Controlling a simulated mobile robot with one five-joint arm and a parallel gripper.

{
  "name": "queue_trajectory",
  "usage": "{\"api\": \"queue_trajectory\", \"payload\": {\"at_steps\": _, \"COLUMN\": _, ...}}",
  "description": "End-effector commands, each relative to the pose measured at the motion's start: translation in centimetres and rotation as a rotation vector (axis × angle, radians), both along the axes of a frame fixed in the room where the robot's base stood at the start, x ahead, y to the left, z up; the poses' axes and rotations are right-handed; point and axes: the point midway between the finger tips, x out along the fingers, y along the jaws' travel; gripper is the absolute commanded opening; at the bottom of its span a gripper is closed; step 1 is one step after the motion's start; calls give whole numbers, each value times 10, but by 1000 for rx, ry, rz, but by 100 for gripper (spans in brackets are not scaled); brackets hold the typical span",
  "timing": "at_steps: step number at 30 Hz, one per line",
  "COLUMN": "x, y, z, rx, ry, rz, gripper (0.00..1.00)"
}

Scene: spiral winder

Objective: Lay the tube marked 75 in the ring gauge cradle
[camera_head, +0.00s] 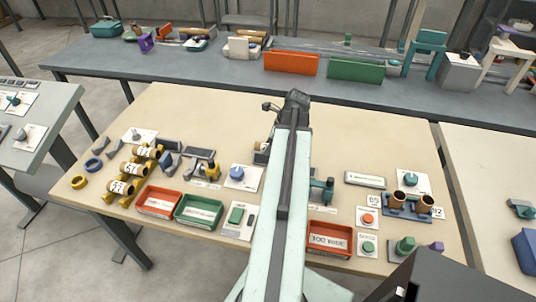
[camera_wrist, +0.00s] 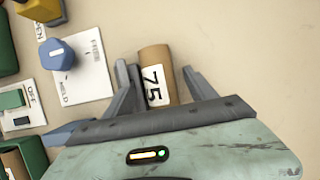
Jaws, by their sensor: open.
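The brown tube marked 75 (camera_wrist: 152,62) shows in the wrist view, with a white label on its side. My gripper (camera_wrist: 158,88) is open, with one finger on each side of the tube. The left finger is close to the tube and the right finger has a wider gap. The tube's lower end is hidden behind my gripper body. Several white-labelled tubes (camera_head: 133,169) rest on yellow supports at the left of the table. I cannot tell which support is the ring gauge cradle.
A red tray (camera_head: 159,214) and a green tray (camera_head: 178,224) stand at the front left. Another red tray (camera_head: 330,254) stands right of my arm. A blue holder (camera_head: 393,211) with two brown tubes is at the right. The back of the tan table is mostly clear.

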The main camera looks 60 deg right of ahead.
Motion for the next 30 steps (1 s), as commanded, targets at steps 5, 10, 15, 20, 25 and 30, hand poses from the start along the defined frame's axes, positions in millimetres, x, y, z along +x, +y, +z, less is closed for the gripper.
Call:
{"api": "queue_trajectory", "payload": {"at_steps": 5, "x": 0, "y": 0, "z": 1, "rx": 0, "ry": 0, "rz": 0, "gripper": 65}}
{"api": "queue_trajectory", "payload": {"at_steps": 10, "x": -1, "y": 0, "z": -1, "rx": 0, "ry": 0, "rz": -1, "gripper": 65}}
{"api": "queue_trajectory", "payload": {"at_steps": 15, "x": -1, "y": 0, "z": -1, "rx": 0, "ry": 0, "rz": -1, "gripper": 37}}
{"api": "queue_trajectory", "payload": {"at_steps": 20, "x": -1, "y": -1, "z": -1, "rx": -1, "ry": 0, "rz": -1, "gripper": 1}}
{"api": "queue_trajectory", "payload": {"at_steps": 25, "x": -1, "y": -1, "z": -1, "rx": -1, "ry": 0, "rz": -1, "gripper": 0}}
{"api": "queue_trajectory", "payload": {"at_steps": 30, "x": -1, "y": -1, "z": 8, "rx": 0, "ry": 0, "rz": -2, "gripper": 0}}
